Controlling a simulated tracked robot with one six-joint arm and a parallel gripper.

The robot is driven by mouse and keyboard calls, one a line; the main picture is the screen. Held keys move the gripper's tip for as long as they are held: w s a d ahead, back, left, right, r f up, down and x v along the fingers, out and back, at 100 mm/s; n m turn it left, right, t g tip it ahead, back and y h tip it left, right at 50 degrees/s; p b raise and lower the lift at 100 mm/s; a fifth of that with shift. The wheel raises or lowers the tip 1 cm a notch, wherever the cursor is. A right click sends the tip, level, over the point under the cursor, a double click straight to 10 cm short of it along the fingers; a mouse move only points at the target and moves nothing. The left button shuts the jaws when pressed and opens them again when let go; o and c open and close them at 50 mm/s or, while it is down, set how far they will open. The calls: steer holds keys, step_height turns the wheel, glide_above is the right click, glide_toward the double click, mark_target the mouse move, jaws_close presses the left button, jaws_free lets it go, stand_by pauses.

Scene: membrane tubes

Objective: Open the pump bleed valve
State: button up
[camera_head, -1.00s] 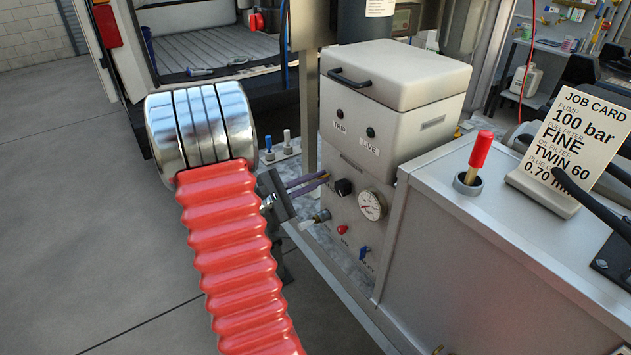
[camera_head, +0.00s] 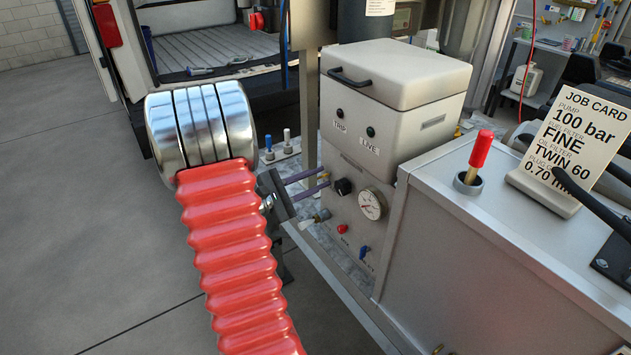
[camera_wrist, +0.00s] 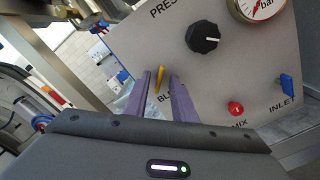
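The bleed valve shows as a small yellow lever (camera_wrist: 160,75) in the wrist view, on the grey pump panel above a partly hidden label starting "BL". It appears tilted and lies between the fingertips in the picture; contact cannot be made out. My gripper (camera_wrist: 161,76) has two purple fingers, apart with a gap between them. In the head view my gripper (camera_head: 327,178) points right at the panel's left side, beside the black pressure knob (camera_head: 343,187). I cannot make out the yellow lever there.
A gauge (camera_head: 371,204), a red mix button (camera_head: 342,229) and a blue inlet lever (camera_head: 364,251) are on the same panel. A hose fitting (camera_head: 318,217) juts out below my fingers. A red-handled lever (camera_head: 479,155) and job card stand at right.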

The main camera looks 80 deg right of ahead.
steer(key=v, duration=1.4)
steer(key=shift+d, duration=0.1)
steer(key=shift+s+m, duration=0.1)
steer(key=shift+m, duration=0.4)
steer(key=shift+r, duration=0.1)
steer(key=x, duration=1.3)
steer(key=shift+s+d, duration=0.3)
steer(key=shift+c, duration=0.4)
jaws_close()
